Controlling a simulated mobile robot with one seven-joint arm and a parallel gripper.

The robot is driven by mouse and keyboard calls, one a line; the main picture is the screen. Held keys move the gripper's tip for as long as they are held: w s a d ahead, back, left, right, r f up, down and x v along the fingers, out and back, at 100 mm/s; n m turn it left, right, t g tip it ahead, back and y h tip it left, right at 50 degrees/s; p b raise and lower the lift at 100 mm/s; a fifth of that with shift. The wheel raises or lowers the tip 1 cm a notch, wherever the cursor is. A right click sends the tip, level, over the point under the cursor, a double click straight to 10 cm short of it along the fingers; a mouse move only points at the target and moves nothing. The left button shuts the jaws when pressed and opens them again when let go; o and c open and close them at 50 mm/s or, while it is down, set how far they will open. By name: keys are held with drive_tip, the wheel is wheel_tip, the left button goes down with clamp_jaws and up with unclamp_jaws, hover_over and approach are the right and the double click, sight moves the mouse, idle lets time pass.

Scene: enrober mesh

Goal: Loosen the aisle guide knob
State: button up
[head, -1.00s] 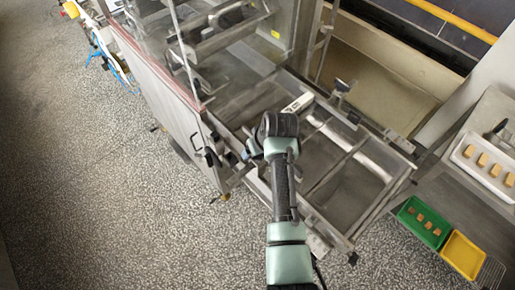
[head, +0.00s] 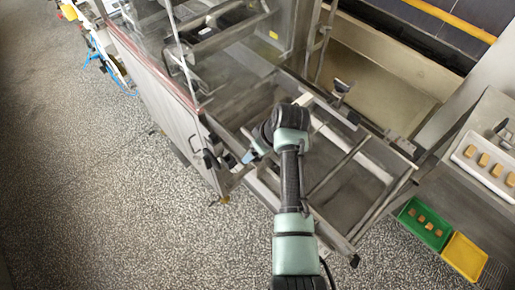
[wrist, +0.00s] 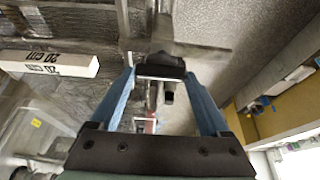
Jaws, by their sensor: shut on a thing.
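The aisle guide knob (wrist: 160,66) is a dark, wide knob in the wrist view, between the tips of my two blue fingers. My gripper (wrist: 160,74) is shut on it, with a fingertip at each side. In the head view my gripper (head: 249,156) is at the aisle-side rail of the open metal frame. The knob is hidden there behind my wrist and fingers. I cannot tell how far the knob is turned.
A white block marked 20 cm (wrist: 50,63) lies beside the gripper. A second dark knob (head: 341,87) stands on the frame's far side. A clear panel and cabinet (head: 165,95) stand left. Green (head: 424,222) and yellow (head: 464,256) trays sit right.

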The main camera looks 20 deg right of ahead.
drive_tip(key=o, duration=1.2)
drive_tip(key=shift+r, duration=0.15)
drive_tip(key=b+v, duration=0.2)
drive_tip(key=v, duration=1)
drive_tip(key=shift+s+d+r+b, duration=0.1)
drive_tip(key=shift+s+r+b, duration=0.05)
drive_tip(key=shift+r+b, duration=0.2)
